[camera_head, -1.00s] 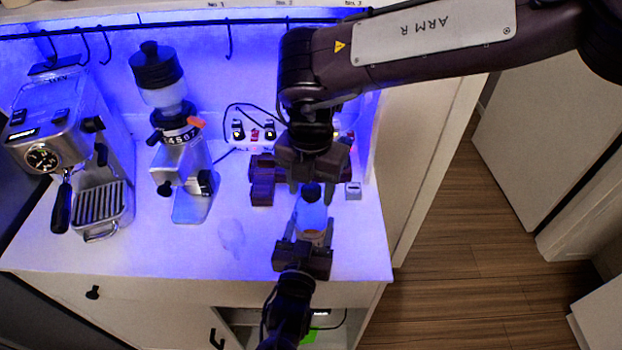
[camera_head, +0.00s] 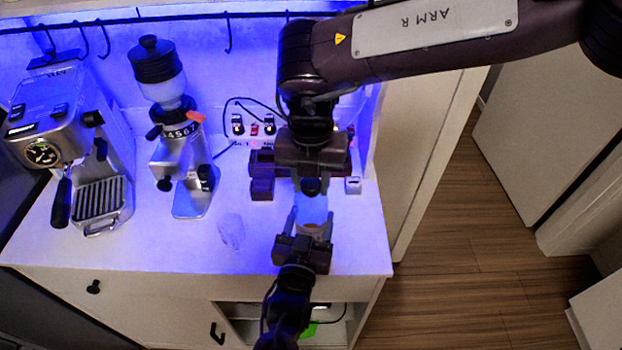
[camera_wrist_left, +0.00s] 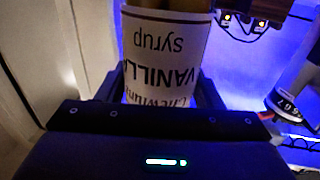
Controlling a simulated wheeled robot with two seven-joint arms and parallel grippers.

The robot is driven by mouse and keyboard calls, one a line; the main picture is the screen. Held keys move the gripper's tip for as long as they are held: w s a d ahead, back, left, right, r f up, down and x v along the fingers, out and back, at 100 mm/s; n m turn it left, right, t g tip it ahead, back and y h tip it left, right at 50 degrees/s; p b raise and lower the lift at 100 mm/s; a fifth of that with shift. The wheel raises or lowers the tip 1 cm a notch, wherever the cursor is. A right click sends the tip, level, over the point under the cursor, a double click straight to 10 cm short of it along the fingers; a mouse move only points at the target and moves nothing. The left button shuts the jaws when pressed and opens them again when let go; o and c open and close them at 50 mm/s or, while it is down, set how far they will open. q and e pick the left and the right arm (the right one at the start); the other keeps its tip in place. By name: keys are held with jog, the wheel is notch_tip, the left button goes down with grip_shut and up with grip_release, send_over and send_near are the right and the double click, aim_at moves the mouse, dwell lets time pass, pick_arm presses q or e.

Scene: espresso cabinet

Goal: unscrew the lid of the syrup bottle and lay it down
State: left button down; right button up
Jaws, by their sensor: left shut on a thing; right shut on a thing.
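My left gripper (camera_head: 310,226) is shut on the bottle's body from the front. The dark lid (camera_head: 311,187) is at the top of the bottle. My right gripper (camera_head: 311,181) points down from above and is shut on the lid. I cannot tell whether the lid is loose from the neck.
A clear glass (camera_head: 231,232) stands on the counter (camera_head: 150,250) left of the bottle. The grinder (camera_head: 183,165) and espresso machine (camera_head: 70,150) are farther left. A small white box (camera_head: 353,185) is behind right of the bottle. Bare counter lies right of the bottle.

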aim_at(311, 182)
jog(key=shift+r, duration=0.15)
dwell(0.4)
pick_arm(q)
jog(key=shift+f, duration=0.1)
pick_arm(e)
jog(key=shift+r, duration=0.35)
pick_arm(q)
jog(key=shift+f, duration=0.15)
pick_arm(e)
jog(key=shift+r, duration=0.35)
grip_shut()
pick_arm(q)
jog(key=shift+s, duration=0.1)
pick_arm(e)
jog(key=shift+r, duration=0.3)
jog(key=shift+r, duration=1.95)
pick_arm(q)
jog(key=shift+c, duration=1.5)
grip_release()
jog(key=shift+r, duration=0.2)
